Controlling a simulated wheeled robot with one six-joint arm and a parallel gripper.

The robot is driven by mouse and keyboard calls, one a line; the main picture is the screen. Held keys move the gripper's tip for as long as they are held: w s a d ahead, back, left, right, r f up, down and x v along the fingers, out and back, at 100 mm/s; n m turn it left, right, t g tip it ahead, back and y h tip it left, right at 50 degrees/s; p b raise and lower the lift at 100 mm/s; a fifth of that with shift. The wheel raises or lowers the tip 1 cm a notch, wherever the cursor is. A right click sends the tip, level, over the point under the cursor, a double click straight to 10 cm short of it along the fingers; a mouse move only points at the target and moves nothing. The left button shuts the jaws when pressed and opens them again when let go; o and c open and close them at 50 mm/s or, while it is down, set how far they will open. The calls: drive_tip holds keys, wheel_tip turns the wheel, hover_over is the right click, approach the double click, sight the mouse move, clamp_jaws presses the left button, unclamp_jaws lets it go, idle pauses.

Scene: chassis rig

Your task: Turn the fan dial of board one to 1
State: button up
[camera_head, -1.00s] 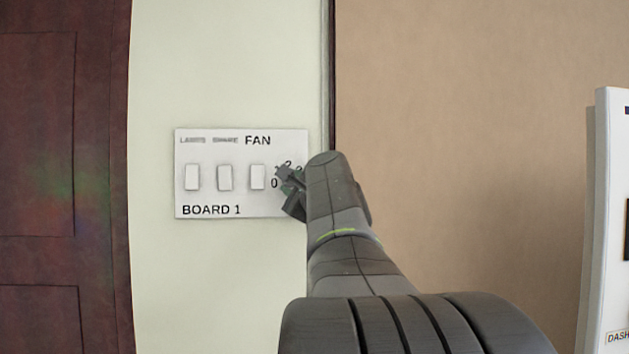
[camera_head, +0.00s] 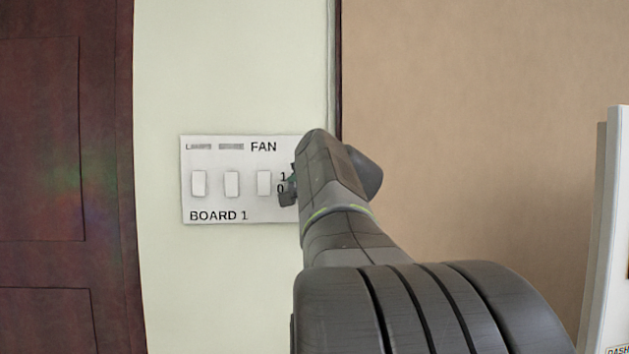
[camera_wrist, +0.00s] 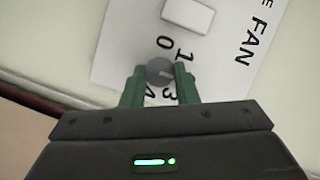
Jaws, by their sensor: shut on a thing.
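Board one (camera_head: 215,215) is a white plate on the pale wall, marked "BOARD 1" and "FAN". The round grey fan dial (camera_wrist: 158,69) shows in the wrist view, with 0, 1, 3 and 4 printed around it. My gripper (camera_wrist: 160,78) has its two green fingers shut on the dial, one on each side. I cannot tell surely which number the dial points to. The 2 is hidden in the wrist view. In the head view my gripper (camera_head: 287,191) is at the board's right side, and my arm hides the dial.
Several white rocker switches, one of them here (camera_head: 232,184), sit in a row left of the dial. A dark red door (camera_head: 40,150) is at the left. A brown wall panel (camera_head: 480,120) and a white panel edge (camera_head: 606,250) are at the right.

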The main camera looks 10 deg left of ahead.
drive_tip(key=n+h+p, duration=0.2)
drive_tip(key=n, duration=0.1)
drive_tip(key=shift+a+r+n+g, duration=0.15)
drive_tip(key=shift+a+n+g, duration=0.05)
drive_tip(key=shift+n+g, duration=0.1)
drive_tip(key=n+h, duration=0.2)
drive_tip(key=n, duration=0.1)
drive_tip(key=shift+a, duration=0.1)
idle(0.4)
drive_tip(key=o, duration=1)
drive_tip(key=shift+s, duration=0.1)
drive_tip(key=b+v, duration=0.3)
drive_tip(key=v, duration=1)
drive_tip(key=shift+s+r, duration=0.15)
drive_tip(key=shift+s, duration=0.25)
drive_tip(key=shift+w, duration=0.1)
